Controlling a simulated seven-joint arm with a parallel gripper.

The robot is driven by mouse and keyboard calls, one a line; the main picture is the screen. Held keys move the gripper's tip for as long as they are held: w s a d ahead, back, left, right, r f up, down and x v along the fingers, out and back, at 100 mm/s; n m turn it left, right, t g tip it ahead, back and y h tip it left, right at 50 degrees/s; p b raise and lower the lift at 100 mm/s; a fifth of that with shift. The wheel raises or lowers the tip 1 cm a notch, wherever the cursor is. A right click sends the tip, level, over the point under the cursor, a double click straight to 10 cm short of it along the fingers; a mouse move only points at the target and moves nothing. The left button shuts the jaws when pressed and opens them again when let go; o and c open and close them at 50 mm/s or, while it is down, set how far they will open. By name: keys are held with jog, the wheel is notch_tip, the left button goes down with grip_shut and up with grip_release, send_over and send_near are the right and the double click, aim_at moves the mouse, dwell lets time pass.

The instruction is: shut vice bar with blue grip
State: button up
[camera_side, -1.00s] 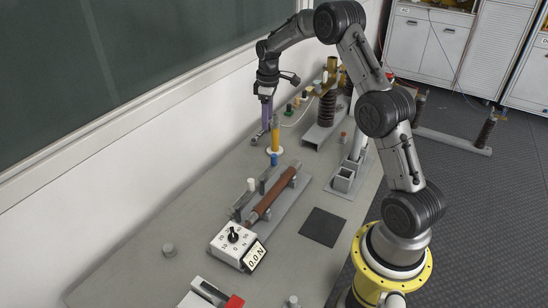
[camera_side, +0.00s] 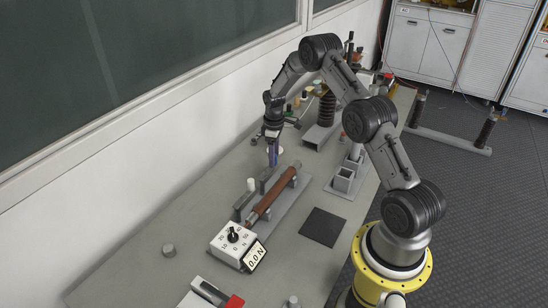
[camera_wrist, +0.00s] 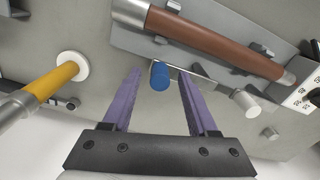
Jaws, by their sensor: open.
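The blue grip (camera_wrist: 159,76) is a small cylinder on the end of the thin vice bar (camera_wrist: 190,75). In the wrist view it shows between the two purple fingers of my gripper (camera_wrist: 160,84), near their tips. The fingers are apart, with no sign that they press on the grip. The vice holds a brown tube (camera_wrist: 215,44) over a grey base plate (camera_wrist: 125,38). In the side view my gripper (camera_side: 272,158) points down just behind the far end of the brown tube (camera_side: 270,194). The height gap to the grip is hard to tell.
A white cylindrical knob (camera_wrist: 246,104) stands at the bar's other end. A yellow rod with a white disc (camera_wrist: 68,66) is left in the wrist view. A force meter box (camera_side: 234,243) stands in front of the tube. A dark mat (camera_side: 322,226) lies to the right.

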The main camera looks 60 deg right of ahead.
jog(key=shift+f, duration=0.55)
grip_shut()
dwell(1.1)
